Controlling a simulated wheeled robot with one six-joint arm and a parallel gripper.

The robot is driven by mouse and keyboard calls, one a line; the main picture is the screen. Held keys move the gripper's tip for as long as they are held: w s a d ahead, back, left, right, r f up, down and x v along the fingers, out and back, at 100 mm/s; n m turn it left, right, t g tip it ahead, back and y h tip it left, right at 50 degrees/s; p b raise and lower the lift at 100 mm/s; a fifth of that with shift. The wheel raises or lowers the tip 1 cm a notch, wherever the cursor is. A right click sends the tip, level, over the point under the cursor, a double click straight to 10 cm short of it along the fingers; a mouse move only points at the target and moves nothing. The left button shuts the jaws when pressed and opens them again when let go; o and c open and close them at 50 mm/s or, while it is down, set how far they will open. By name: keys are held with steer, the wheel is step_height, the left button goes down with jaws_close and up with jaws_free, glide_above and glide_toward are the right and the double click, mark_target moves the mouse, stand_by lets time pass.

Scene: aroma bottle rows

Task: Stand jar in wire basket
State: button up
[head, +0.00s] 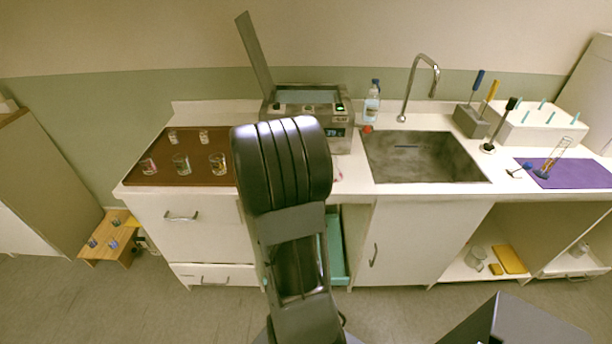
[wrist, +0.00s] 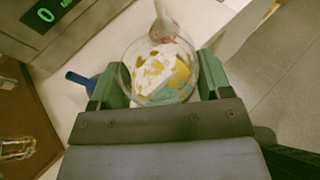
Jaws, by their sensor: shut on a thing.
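In the wrist view my gripper (wrist: 158,82) is shut on a clear round glass jar (wrist: 124,78), one green pad on each side. White and yellow-brown patches show in or through the glass. The jar is above the pale counter near its front edge. In the head view my arm hides both the gripper and the jar. I cannot pick out a wire basket for certain in either view. An open steel bath (head: 338,138) with a raised lid stands behind my arm, with small items at its top.
Several glass jars (head: 181,163) stand on a brown tray (head: 140,179) at left. The sink (head: 425,158), tap (head: 407,95) and bottle (head: 372,103) are right of my arm. A purple mat (head: 590,176) lies far right. A blue-handled item (wrist: 80,80) lies left of the jar.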

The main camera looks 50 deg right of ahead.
steer(key=w+d+f, duration=0.2)
steer(key=w+d+f+p, duration=0.1)
steer(key=w+d+f, duration=0.1)
steer(key=d, duration=0.1)
steer(key=w+d+f, duration=0.1)
steer(key=d+f, duration=0.1)
steer(key=f, duration=0.1)
steer(key=shift+w+d, duration=0.35)
steer(key=shift+w, duration=0.05)
steer(key=shift+w+d+f+p, duration=0.4)
steer(key=shift+d+f, duration=0.2)
steer(key=shift+f, duration=0.2)
step_height(320, 180, down, 3)
steer(key=shift+r+p, duration=0.1)
steer(key=shift+p, duration=0.35)
steer(key=shift+f+b, duration=0.35)
steer(key=shift+f, duration=0.05)
steer(key=o, duration=1)
steer(key=shift+r, duration=0.1)
steer(key=shift+c, duration=0.2)
